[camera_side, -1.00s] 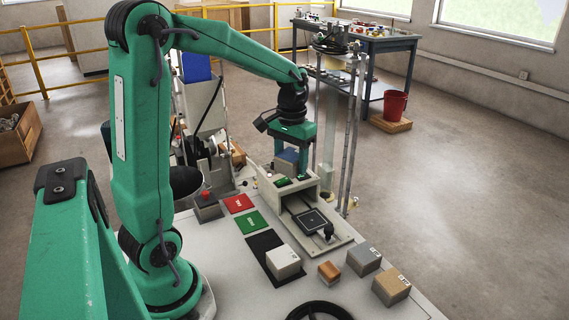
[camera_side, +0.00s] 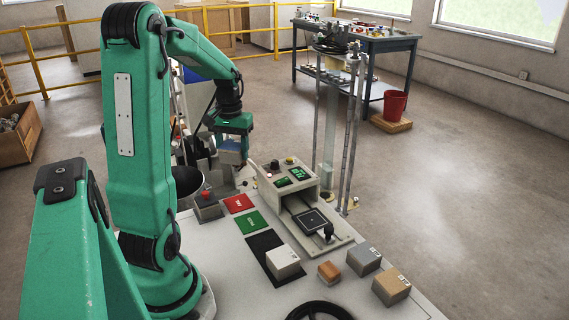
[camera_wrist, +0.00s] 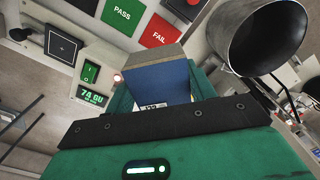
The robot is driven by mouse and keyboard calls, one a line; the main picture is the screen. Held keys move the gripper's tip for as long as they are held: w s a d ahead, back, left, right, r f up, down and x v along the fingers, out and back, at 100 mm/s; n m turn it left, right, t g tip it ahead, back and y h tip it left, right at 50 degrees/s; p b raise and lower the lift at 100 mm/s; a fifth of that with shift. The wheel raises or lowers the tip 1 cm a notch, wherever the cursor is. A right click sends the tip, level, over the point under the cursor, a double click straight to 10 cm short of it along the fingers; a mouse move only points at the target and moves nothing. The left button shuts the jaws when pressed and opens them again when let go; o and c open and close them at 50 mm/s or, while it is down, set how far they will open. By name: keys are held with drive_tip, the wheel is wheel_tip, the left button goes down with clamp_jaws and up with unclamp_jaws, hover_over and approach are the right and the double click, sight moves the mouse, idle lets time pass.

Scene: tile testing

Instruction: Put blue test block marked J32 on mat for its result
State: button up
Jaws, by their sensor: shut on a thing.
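My gripper (camera_side: 235,146) is shut on a blue block (camera_side: 231,157) and holds it in the air, left of the gloss tester. In the wrist view the block (camera_wrist: 158,84) is blue with a grey-tan face. Its label is partly hidden by my gripper, so the full mark is unclear. The red FAIL mat (camera_side: 239,203) and green PASS mat (camera_side: 252,222) lie bare on the bench, nearer the camera than the block.
A black mat (camera_side: 263,250) carries a white block (camera_side: 283,262). Orange (camera_side: 329,271), grey (camera_side: 364,261) and tan (camera_side: 391,287) blocks stand at the bench's right. A box with a red button (camera_side: 207,206) stands left of the red mat. A dark cup (camera_wrist: 268,38) is close to my gripper.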

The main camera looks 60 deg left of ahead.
hover_over(238, 203)
wheel_tip(238, 203, down, 9)
drive_tip(key=shift+r, duration=0.2)
drive_tip(key=shift+f, duration=0.2)
drive_tip(key=shift+f, duration=3)
drive_tip(key=shift+f, duration=0.3)
drive_tip(key=o, duration=1.7)
drive_tip(key=shift+r, duration=0.1)
drive_tip(key=shift+r, duration=2.9)
drive_tip(key=shift+d, duration=0.1)
